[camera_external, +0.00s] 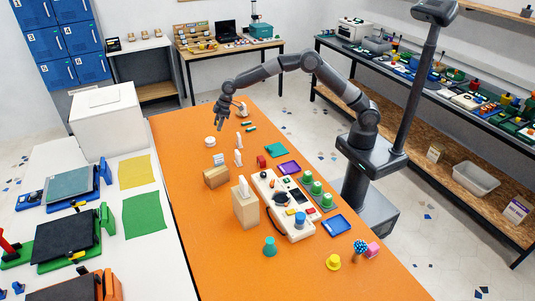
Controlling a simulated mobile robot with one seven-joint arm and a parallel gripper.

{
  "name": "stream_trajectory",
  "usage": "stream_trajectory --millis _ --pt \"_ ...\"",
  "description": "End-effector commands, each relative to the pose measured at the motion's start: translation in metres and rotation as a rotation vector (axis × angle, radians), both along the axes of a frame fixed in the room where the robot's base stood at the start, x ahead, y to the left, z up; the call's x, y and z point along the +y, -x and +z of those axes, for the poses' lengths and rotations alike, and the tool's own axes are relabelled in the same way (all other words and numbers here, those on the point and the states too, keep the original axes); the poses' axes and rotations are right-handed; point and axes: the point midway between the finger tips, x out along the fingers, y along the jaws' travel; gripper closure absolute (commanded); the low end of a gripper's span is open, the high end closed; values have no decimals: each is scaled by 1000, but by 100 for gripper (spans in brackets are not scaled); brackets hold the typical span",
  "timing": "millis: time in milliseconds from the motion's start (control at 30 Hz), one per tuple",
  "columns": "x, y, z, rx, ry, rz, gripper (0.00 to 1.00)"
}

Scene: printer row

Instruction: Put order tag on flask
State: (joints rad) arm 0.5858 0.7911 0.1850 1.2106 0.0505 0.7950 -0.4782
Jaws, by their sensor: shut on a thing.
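My gripper (221,122) is above the far left part of the orange table (185,235). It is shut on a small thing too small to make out. I cannot pick out the order tag or the flask for sure. A whitish upright object (242,110) stands just right of my gripper, partly behind it. White upright pieces (238,157) and a white card-like piece (218,159) stand on the table nearer the camera. A round white item (210,141) lies just below my gripper in the picture.
A cardboard-coloured box (216,177), a tan block (245,209) and a cream console (282,205) stand mid-table. Green pieces (248,127) lie right of my gripper. A white table with printers (66,240) runs along the left. The table's near left part is clear.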

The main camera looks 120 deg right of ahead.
Motion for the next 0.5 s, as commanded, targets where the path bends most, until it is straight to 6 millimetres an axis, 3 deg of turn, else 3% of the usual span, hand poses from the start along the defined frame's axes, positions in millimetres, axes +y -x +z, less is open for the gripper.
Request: stream_trajectory --millis 167,300,500 --pt "-1 -1 44 -7 4 -1 78" --pt "-1 -1 94 -8 5 -1 78" --pt "0 -1 146 -5 3 0 78"
